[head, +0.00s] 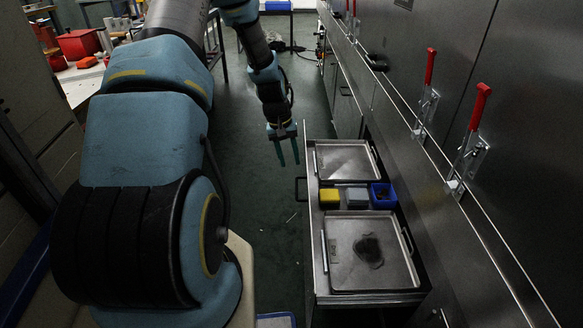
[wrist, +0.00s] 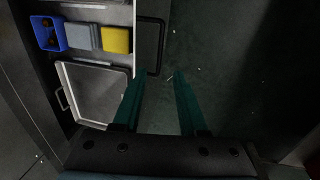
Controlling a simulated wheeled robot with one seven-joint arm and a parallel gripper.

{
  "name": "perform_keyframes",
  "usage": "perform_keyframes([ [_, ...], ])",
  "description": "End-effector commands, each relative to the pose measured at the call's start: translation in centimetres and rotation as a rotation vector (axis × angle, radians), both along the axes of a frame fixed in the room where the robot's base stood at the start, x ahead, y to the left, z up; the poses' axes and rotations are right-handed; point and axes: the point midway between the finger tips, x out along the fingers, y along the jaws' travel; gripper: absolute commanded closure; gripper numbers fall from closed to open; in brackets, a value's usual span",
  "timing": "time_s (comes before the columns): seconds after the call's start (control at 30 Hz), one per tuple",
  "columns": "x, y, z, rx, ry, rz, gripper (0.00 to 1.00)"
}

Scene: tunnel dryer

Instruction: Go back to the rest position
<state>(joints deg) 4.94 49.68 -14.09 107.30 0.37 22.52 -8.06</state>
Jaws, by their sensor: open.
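My gripper (head: 286,150) hangs from my arm over the dark green floor (head: 262,195), to the left of the open drawer (head: 318,292). Its two teal fingers point down, apart, with nothing between them. In the wrist view my gripper (wrist: 158,85) shows both fingers spread above the floor, beside the drawer's edge and its dark handle (wrist: 160,45). The fingers touch nothing that I can see.
The drawer holds two metal trays, the nearer one (head: 345,275) with a dark patch and the farther one (head: 345,160). Between them stand yellow (head: 329,197), grey (head: 356,197) and blue (head: 383,195) containers. Red-handled clamps (head: 478,105) line the dryer. A cluttered table (head: 80,85) stands left.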

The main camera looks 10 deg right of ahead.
Motion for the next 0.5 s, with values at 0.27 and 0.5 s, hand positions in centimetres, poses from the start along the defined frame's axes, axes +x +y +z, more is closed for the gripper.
perform_keyframes([
  [0.27,0.0,0.1,0.4,0.000,0.000,0.000,0.58],
  [0.5,-0.5,1.0,3.0,0.015,-0.014,-0.006,0.58],
])
